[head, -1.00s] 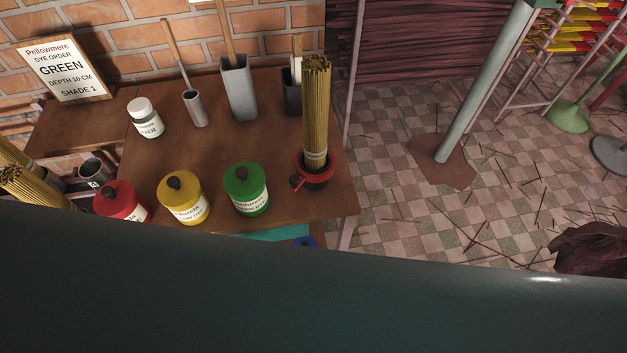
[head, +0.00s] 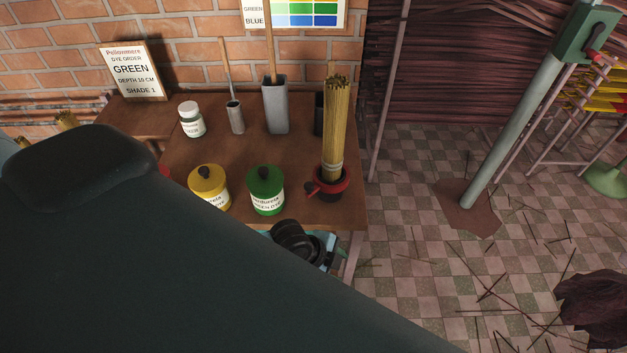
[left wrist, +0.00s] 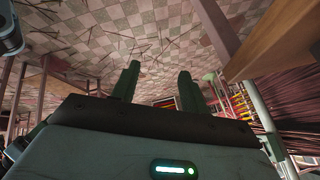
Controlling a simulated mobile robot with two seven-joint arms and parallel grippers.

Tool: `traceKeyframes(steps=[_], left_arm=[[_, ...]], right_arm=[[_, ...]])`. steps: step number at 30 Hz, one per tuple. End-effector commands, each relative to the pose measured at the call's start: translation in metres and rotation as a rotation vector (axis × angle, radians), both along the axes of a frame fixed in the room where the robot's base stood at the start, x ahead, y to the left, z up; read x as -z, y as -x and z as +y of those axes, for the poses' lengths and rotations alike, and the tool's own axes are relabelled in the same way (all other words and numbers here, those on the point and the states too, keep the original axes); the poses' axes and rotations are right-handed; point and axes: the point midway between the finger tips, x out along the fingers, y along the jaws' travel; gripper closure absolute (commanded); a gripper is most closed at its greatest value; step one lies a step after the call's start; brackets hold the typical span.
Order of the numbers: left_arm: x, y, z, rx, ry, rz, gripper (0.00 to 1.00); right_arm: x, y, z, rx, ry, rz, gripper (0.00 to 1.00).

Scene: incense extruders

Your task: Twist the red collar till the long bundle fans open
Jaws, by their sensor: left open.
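The long bundle (head: 335,125) of tan sticks stands upright at the table's right edge, tied with a pale band near its foot. The red collar (head: 345,186) sits around the rim of a dark pot at the bundle's base, with a small red lever at its left. The bundle is narrow and gathered. My left gripper (head: 322,250) is just below the table's front edge, below the collar in the picture and apart from it; its fingers are hard to make out there. The left wrist view shows the two fingers (left wrist: 157,75) apart and empty. My right gripper is not in view.
A green jar (head: 266,190) and a yellow jar (head: 209,187) stand left of the collar. A grey holder (head: 276,105), a small cup (head: 235,117) and a white jar (head: 191,120) stand behind. A pole (head: 510,135) rises from the floor at right. My arm covers the lower left.

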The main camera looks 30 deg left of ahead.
Motion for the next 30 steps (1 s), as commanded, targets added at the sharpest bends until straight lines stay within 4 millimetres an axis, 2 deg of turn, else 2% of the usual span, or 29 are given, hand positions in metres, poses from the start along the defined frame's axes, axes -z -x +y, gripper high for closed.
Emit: traceKeyframes(steps=[1, 6, 11, 15, 18, 21, 25, 30], left_arm=[[-0.012, -0.017, 0.006, 0.087, -0.053, -0.016, 0.55], [-0.045, -0.052, 0.03, 0.383, -0.227, -0.018, 0.55], [-0.088, -0.08, 0.063, 0.647, -0.382, 0.001, 0.55], [-0.132, -0.098, 0.099, 0.859, -0.496, 0.04, 0.55], [-0.161, -0.105, 0.122, 0.981, -0.548, 0.071, 0.55], [-0.181, -0.108, 0.137, 1.065, -0.577, 0.096, 0.55], [-0.194, -0.108, 0.147, 1.121, -0.592, 0.114, 0.55], [-0.198, -0.108, 0.149, 1.138, -0.593, 0.118, 0.55]], right_arm=[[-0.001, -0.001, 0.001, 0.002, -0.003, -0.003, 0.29], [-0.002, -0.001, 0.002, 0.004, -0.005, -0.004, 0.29], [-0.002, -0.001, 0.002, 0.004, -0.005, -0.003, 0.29], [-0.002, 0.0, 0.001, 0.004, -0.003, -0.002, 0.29], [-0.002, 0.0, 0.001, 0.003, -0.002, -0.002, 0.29], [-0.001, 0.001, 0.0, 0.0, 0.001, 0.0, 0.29], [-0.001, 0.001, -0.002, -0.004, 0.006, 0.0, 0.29], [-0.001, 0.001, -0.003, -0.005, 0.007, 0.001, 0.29]])
